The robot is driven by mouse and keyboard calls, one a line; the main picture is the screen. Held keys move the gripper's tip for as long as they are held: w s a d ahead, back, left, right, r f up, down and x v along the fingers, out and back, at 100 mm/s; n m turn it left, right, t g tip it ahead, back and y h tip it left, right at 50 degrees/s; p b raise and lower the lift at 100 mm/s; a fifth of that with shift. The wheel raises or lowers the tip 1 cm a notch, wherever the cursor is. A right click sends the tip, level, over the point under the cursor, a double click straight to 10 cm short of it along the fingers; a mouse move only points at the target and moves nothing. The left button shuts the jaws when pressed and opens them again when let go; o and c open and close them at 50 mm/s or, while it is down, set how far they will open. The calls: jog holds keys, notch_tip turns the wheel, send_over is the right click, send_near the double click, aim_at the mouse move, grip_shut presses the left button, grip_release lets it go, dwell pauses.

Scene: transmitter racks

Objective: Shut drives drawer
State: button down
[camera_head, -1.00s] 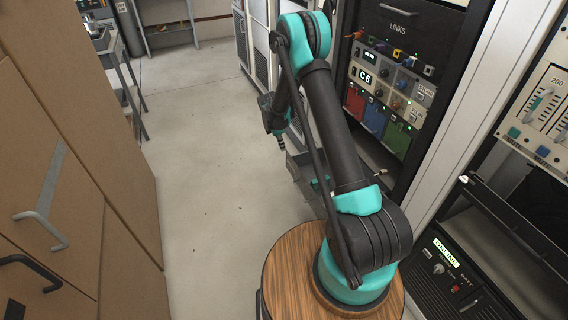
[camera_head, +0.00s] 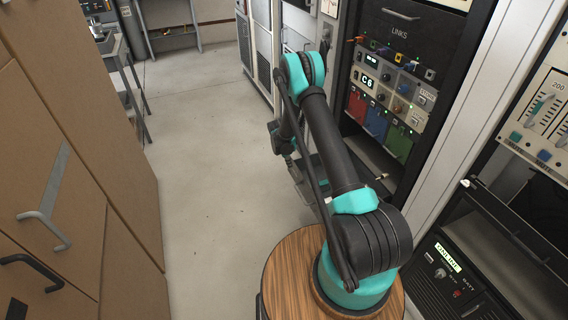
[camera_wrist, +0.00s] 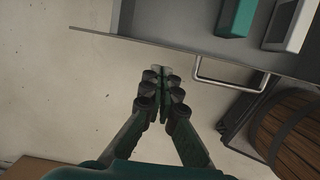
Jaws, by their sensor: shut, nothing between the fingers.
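An open grey drawer shows at the top of the wrist view, with its front panel (camera_wrist: 190,55) crossing the picture and a wire handle (camera_wrist: 230,82) on it. A teal block (camera_wrist: 237,16) and a white block (camera_wrist: 287,24) lie inside. My gripper (camera_wrist: 161,72) is shut and empty. In the head view the drawer (camera_head: 303,181) stands out low from the rack, partly hidden by my arm. My gripper (camera_head: 284,147) is small and partly hidden there.
Brown cabinets (camera_head: 70,170) with handles line the left. The pale floor (camera_head: 205,160) between them is clear.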

jog(key=shift+w+d, duration=0.3)
jog(key=shift+d, duration=0.5)
